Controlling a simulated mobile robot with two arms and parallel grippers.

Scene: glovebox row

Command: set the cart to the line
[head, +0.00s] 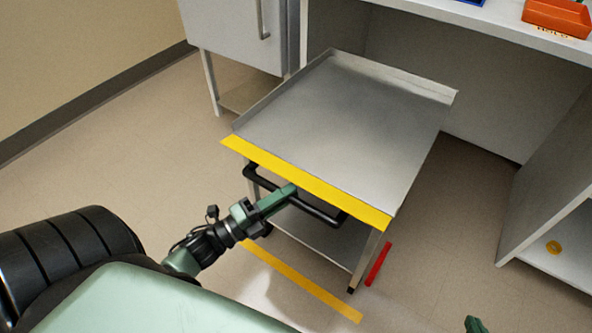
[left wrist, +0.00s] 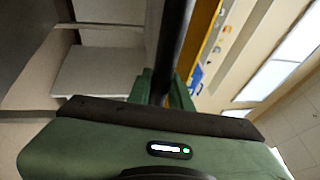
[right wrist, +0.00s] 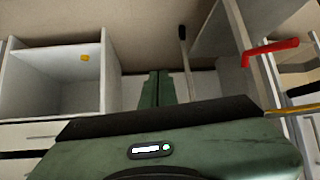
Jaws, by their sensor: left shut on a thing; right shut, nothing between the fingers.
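The cart has a grey metal top (head: 345,120) with a yellow front edge strip (head: 300,180) and a black handle (head: 327,216) below it. My left gripper (head: 288,192) is shut on the handle; the bar also shows between its fingers in the left wrist view (left wrist: 172,45). A yellow floor line (head: 305,284) lies in front of the cart, roughly parallel to its front. The front right foot stands a little behind the line. My right gripper (head: 475,325) is shut and empty at the bottom right, apart from the cart; its fingers show in the right wrist view (right wrist: 158,88).
A red bar (head: 378,264) is beside the cart's front right leg, and a red lever (right wrist: 270,48) shows in the right wrist view. A bench (head: 480,22) with an orange bin (head: 557,16) stands behind. A white cabinet (head: 235,35) is behind left. Floor at left is clear.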

